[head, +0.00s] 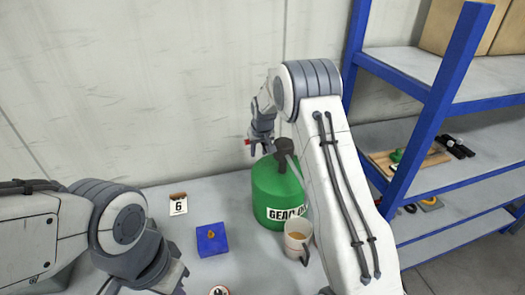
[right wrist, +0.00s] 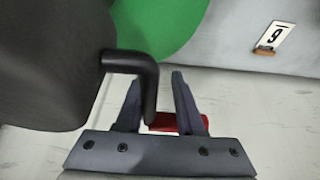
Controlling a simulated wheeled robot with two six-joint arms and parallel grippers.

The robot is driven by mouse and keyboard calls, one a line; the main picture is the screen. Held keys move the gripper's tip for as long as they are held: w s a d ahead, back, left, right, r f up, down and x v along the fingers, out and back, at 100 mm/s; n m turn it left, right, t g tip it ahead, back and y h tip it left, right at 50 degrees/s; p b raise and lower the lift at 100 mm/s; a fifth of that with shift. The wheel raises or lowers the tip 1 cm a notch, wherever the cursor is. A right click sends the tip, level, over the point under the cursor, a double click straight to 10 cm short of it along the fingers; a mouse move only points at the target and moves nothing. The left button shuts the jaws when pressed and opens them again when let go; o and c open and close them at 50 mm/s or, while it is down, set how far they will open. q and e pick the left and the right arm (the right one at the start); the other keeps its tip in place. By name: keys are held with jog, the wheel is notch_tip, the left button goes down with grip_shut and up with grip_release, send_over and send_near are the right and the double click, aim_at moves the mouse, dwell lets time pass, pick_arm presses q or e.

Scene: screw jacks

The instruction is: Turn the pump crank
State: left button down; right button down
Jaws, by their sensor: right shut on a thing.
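A green drum (head: 280,195) with a white label reading "GEAR O…" stands on the bench, and part of it shows in the right wrist view (right wrist: 165,22). The dark pump head (head: 285,146) sits on top. In the right wrist view its black crank (right wrist: 143,72) bends down between my right gripper's fingers, with a red part (right wrist: 178,123) beside it. My right gripper (head: 264,150) is at the crank, left of the pump head, shut on the crank; the exact contact is partly hidden. My left gripper (head: 172,277) is low at the left, apart from the drum; its jaws are unclear.
A mug (head: 298,238) with brown liquid stands close by the drum. A blue block (head: 211,240) and a card marked 6 (head: 178,204) are on the bench to the left. A blue-framed shelf (head: 440,110) is at the right. The wall is close behind.

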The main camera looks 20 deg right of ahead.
jog(key=shift+w+a+f, duration=0.1)
jog(key=shift+a, duration=0.85)
jog(key=c, duration=0.8)
grip_release()
jog(key=shift+c, duration=0.2)
jog(key=o, duration=0.8)
jog(key=shift+w+a, duration=0.15)
jog(key=shift+a, duration=0.25)
pick_arm(q)
jog(key=shift+a+f+b, duration=0.2)
jog(key=shift+f+b, duration=0.75)
jog(key=shift+a+f+b, duration=0.15)
jog(key=shift+f+b, duration=0.75)
jog(key=shift+f, duration=0.05)
pick_arm(e)
jog(key=shift+o, duration=0.2)
jog(key=v, duration=1)
jog(key=shift+d+r, duration=0.2)
jog(key=shift+r, duration=0.15)
